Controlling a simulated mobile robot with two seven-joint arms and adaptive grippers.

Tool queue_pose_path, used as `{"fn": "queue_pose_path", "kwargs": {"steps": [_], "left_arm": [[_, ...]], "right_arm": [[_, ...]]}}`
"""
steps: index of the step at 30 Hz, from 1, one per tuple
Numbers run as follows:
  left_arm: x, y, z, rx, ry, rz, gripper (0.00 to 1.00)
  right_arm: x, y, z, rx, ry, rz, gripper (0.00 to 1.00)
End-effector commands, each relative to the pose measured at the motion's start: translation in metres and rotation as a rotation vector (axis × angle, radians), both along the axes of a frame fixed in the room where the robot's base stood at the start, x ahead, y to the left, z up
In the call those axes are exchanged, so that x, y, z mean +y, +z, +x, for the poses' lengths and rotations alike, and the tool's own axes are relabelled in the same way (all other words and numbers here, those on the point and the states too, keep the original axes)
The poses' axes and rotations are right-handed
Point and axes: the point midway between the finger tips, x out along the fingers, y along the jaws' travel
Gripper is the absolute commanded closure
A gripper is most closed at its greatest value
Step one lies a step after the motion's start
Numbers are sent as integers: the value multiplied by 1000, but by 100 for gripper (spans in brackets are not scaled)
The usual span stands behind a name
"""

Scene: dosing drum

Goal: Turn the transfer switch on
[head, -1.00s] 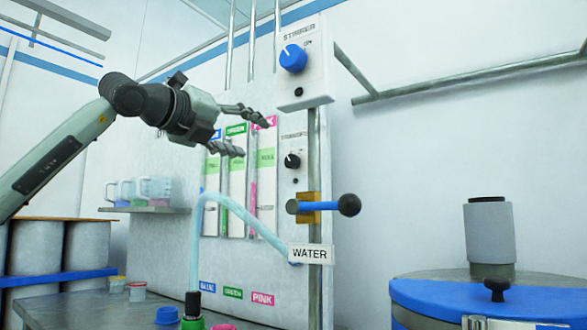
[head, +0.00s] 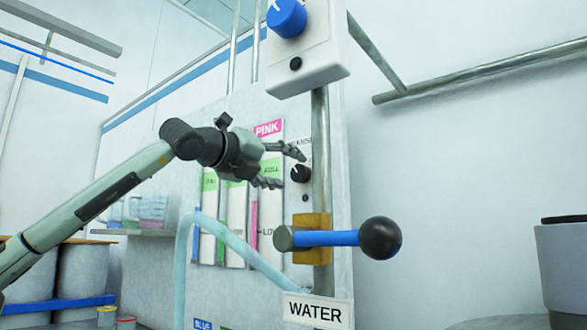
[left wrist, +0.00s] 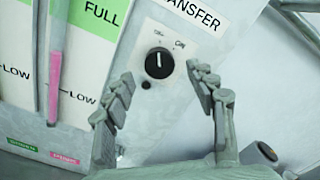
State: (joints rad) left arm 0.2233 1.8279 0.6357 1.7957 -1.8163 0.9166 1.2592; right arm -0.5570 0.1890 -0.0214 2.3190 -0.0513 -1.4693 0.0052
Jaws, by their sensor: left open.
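The transfer switch is a small black knob (head: 300,173) on a white plate, below the stirrer box in the head view. In the left wrist view the knob (left wrist: 159,63) sits under the TRANSFER label (left wrist: 194,14). Its white mark points up in the picture, toward the left one of two small labels; the right one reads ON. My left gripper (head: 292,170) is open and close to the knob. In the left wrist view its fingers (left wrist: 160,75) stand apart, one on each side of the knob, with no contact visible. My right gripper is not in view.
The stirrer box (head: 308,62) with a blue dial hangs above the switch. A blue lever with a black ball (head: 380,238) sticks out below it, above the WATER sign (head: 317,310). Level tubes (head: 237,215) stand left of the switch. A pale hose (head: 225,235) curves below my gripper.

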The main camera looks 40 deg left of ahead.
Motion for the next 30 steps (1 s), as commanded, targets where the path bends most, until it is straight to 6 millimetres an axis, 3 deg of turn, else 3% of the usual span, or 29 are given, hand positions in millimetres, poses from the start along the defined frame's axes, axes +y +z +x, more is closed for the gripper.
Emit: {"fn": "queue_pose_path", "kwargs": {"steps": [6, 16, 28, 30], "left_arm": [[3, 0, 26, 1, 0, 0, 44], [3, 0, 30, -1, -1, 0, 44], [3, 0, 30, -1, -1, 0, 92], [3, 0, 30, -1, -1, 0, 93]], "right_arm": [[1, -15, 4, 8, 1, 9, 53], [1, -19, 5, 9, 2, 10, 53], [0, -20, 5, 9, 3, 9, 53], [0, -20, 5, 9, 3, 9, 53]]}}
